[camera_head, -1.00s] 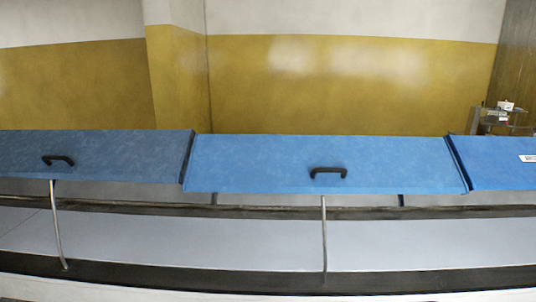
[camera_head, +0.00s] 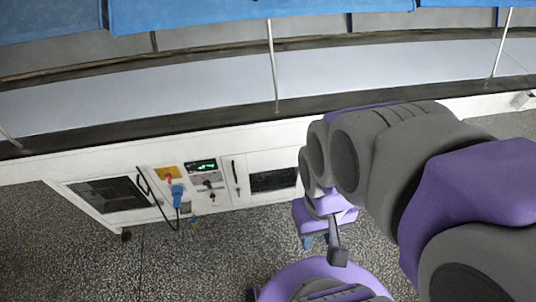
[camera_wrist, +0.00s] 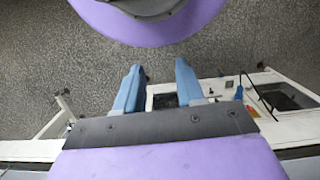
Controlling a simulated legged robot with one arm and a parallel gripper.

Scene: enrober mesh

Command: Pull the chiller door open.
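A white cabinet front (camera_head: 110,165) runs under the machine. On it a narrow white door panel (camera_head: 237,180) with a slim dark upright handle (camera_head: 235,170) looks closed, beside a dark vent (camera_head: 272,181). I cannot tell for sure that this panel is the chiller door. My gripper (camera_head: 318,242) hangs to the right of it over the floor, apart from the cabinet. In the wrist view my gripper (camera_wrist: 159,68) has its two blue fingers spread with nothing between them. The white cabinet (camera_wrist: 220,85) shows beyond the fingers; part is hidden by the gripper.
Blue lids (camera_head: 230,12) and a grey belt (camera_head: 180,85) with thin metal rods lie above the cabinet. A lit control panel (camera_head: 203,167), a blue plug (camera_head: 177,193) with a hanging black cable, and another vent (camera_head: 108,194) sit to the left. Speckled floor (camera_head: 150,260) in front is clear.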

